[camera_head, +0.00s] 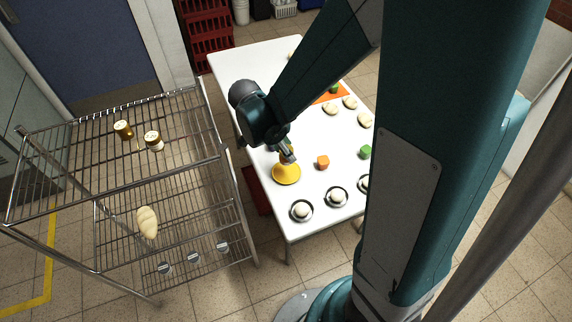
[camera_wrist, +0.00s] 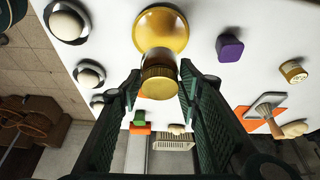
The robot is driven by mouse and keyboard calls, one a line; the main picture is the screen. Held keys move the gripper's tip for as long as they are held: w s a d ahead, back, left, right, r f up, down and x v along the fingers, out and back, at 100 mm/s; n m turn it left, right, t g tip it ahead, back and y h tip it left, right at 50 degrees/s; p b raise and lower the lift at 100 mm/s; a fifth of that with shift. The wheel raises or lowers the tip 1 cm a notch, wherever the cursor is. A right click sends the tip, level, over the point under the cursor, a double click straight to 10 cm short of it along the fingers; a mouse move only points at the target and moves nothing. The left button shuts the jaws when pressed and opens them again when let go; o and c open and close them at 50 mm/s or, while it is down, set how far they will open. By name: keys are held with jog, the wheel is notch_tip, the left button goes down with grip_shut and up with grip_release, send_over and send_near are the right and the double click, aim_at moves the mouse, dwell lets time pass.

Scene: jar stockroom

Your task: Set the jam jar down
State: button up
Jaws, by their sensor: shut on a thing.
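The jam jar (camera_wrist: 160,80), with a gold lid and a dark amber body, is between the two fingers of my gripper (camera_wrist: 158,88) in the wrist view. My gripper is shut on it. Just beyond the jar in the wrist view is a round yellow dish (camera_wrist: 161,30). In the head view my gripper (camera_head: 287,154) is over the white table, directly above the yellow dish (camera_head: 286,175). The jar is mostly hidden by the gripper there. I cannot tell whether its base touches the dish.
Dark bowls with white balls (camera_head: 301,210) line the table's near edge. An orange cube (camera_head: 322,162) and a green cube (camera_head: 365,151) lie right of the dish.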

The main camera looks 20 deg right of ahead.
aim_at(286, 162)
jog(key=shift+f, duration=1.3)
jog(key=shift+f+b, duration=0.8)
jog(key=shift+f, duration=1.3)
jog(key=shift+f, duration=0.15)
jog(key=o, duration=1)
jog(key=shift+r, duration=0.25)
jog(key=shift+p+v, duration=3.4)
jog(key=shift+v, duration=2.55)
